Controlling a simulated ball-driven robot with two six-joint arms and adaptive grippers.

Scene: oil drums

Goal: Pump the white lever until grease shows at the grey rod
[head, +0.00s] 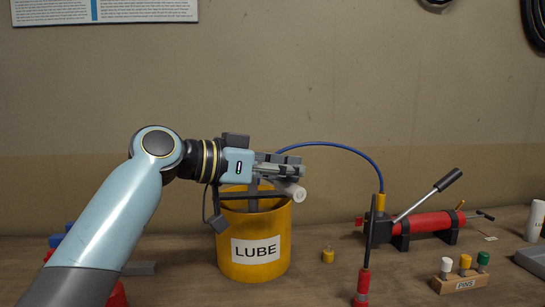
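A yellow drum (231,243) labelled LUBE stands on the bench, left of centre. The white lever end (297,193) shows at its top right, on a dark bar (238,196) across the drum's top. My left gripper (290,170) reaches in from the left over the drum, its fingers pointing right, just above the white end. Whether the fingers touch or enclose it cannot be told. A grey rod (414,206) with a black grip slants up from a red cylinder (432,223) on the right. No grease is discernible there. My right gripper is not in view.
A blue hose (342,146) arches from behind my gripper to the cylinder's left end. A dark shaft with a red handle (362,285) stands in front. A wooden PINS block (460,283), a small yellow piece (328,256) and a white container (535,222) are nearby.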

